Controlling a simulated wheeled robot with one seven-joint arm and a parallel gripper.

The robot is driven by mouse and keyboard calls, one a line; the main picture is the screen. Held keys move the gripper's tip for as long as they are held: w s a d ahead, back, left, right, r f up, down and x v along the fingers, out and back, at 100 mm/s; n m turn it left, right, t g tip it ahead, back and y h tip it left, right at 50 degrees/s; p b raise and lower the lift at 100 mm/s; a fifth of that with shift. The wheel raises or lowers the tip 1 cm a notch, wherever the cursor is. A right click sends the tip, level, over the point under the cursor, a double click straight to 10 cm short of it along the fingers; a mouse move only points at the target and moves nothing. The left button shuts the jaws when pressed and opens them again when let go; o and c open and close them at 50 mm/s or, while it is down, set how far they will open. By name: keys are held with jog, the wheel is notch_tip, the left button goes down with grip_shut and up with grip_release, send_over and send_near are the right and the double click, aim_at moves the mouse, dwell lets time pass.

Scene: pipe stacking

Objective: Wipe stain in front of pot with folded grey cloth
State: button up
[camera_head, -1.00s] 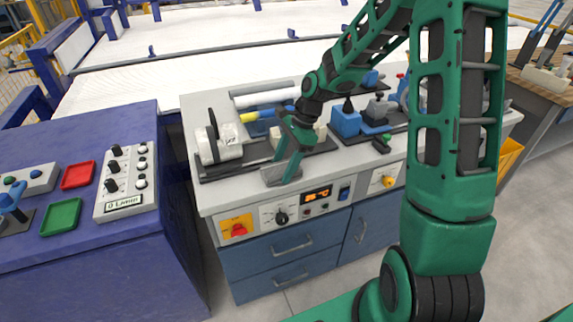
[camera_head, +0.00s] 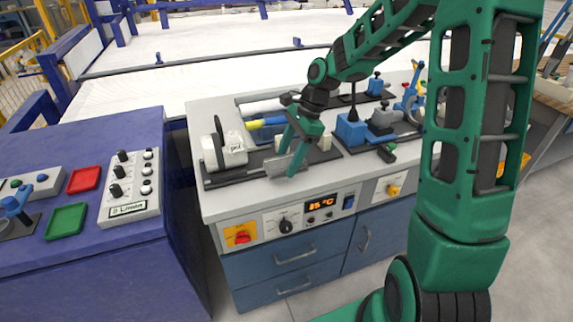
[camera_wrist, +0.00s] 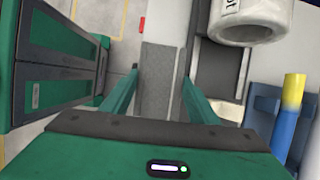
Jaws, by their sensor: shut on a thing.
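My gripper (camera_head: 281,162) is over the front part of the grey counter, shut on the folded grey cloth (camera_head: 283,168). In the wrist view the cloth (camera_wrist: 160,78) is a grey strip between my two green fingers. I cannot tell whether it touches the counter. A white round pot-like vessel (camera_head: 229,150) with a dark lid or handle and printed label stands left of my gripper; it also shows at the top right of the wrist view (camera_wrist: 252,20). I cannot make out a stain; the cloth and fingers hide part of the counter.
Blue and grey blocks (camera_head: 350,130) stand to the right. The counter's front edge (camera_head: 262,202) is close, above a control panel. A bare counter strip lies right of my gripper.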

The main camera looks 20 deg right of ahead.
jog(key=shift+r, duration=0.2)
jog(key=shift+r, duration=1.35)
